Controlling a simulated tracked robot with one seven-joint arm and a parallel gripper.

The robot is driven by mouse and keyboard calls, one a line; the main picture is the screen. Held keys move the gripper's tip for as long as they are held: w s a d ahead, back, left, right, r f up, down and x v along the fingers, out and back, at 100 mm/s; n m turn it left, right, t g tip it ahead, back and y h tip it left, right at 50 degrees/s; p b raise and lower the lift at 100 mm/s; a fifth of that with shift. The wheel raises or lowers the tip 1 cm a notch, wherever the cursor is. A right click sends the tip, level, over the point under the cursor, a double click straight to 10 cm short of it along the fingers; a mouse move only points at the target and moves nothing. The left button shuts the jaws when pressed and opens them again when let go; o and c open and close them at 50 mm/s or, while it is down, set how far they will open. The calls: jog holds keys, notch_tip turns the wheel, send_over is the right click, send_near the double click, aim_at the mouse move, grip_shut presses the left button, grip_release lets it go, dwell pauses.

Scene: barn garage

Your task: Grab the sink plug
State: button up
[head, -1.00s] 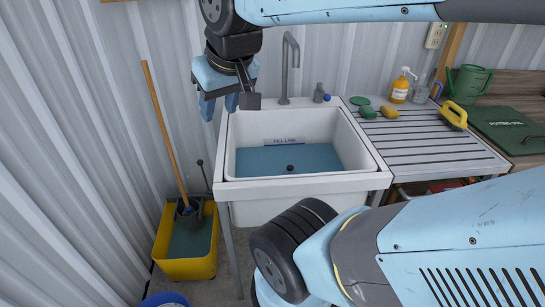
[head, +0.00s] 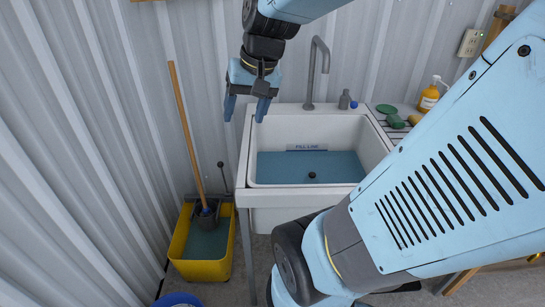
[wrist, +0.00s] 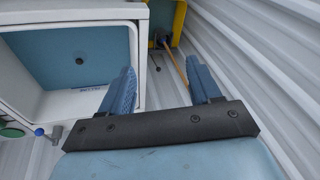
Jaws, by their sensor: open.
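The sink plug, a small dark round knob (head: 312,175), shows in the middle of the blue water in the white sink (head: 300,197). In the wrist view it is a dark dot (wrist: 53,60) in the basin. How it sits under the water is hard to tell. My gripper (head: 245,113) is open and empty, its blue fingers pointing down. It is above the sink's back-left corner, apart from the plug, which lies to its right and lower in the head view. In the wrist view my gripper (wrist: 162,70) is beside the sink's edge.
A soap bottle (head: 428,97) stands right. The corrugated wall is close behind.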

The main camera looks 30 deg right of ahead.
jog(key=w+d+f+m+g+y, duration=0.1)
jog(key=w+d+f+m+y, duration=0.5)
jog(key=w+f, duration=0.3)
jog(key=m+t+h, duration=0.4)
jog(key=m+t, duration=0.6)
jog(key=m, duration=1.3)
send_over(308, 178)
jog(key=s+d, duration=0.2)
jog(key=s, duration=0.4)
jog(key=f, duration=3.4)
jog(key=shift+s+a+f, duration=0.1)
jog(key=shift+s+f, duration=0.1)
jog(key=shift+w+a+f+m+t, duration=0.1)
jog(key=shift+w+f+m+t, duration=0.2)
jog(key=shift+w+f, duration=0.1)
jog(key=shift+x, duration=3.15)
jog(key=shift+f, duration=0.1)
jog(key=shift+c, duration=0.4)
jog(key=c, duration=1)
